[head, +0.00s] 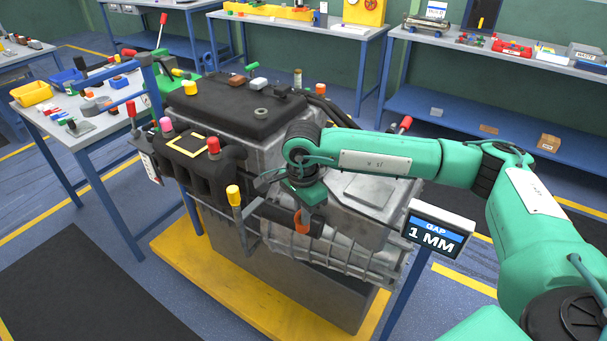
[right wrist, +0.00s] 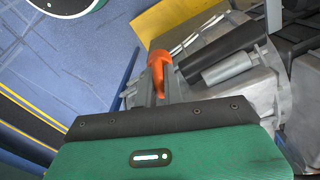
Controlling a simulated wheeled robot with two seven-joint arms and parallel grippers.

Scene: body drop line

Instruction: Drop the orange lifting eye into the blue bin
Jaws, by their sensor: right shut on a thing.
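My right gripper (head: 303,207) is shut on the orange lifting eye (head: 301,224), which hangs below the fingers in front of the engine's metal side. In the right wrist view the orange lifting eye (right wrist: 158,62) sits between the two grey fingertips (right wrist: 160,82), its lower part hidden by them. I cannot tell whether it touches the engine. The blue bin (head: 66,78) stands at the back of the workbench at the left, far from the gripper. My left gripper is not in view.
The large engine (head: 350,235) on a yellow base (head: 225,292) fills the middle, with levers and knobs sticking up. A yellow bin (head: 32,94) and small parts share the left workbench (head: 88,138). A gap display (head: 438,228) reads 1 MM.

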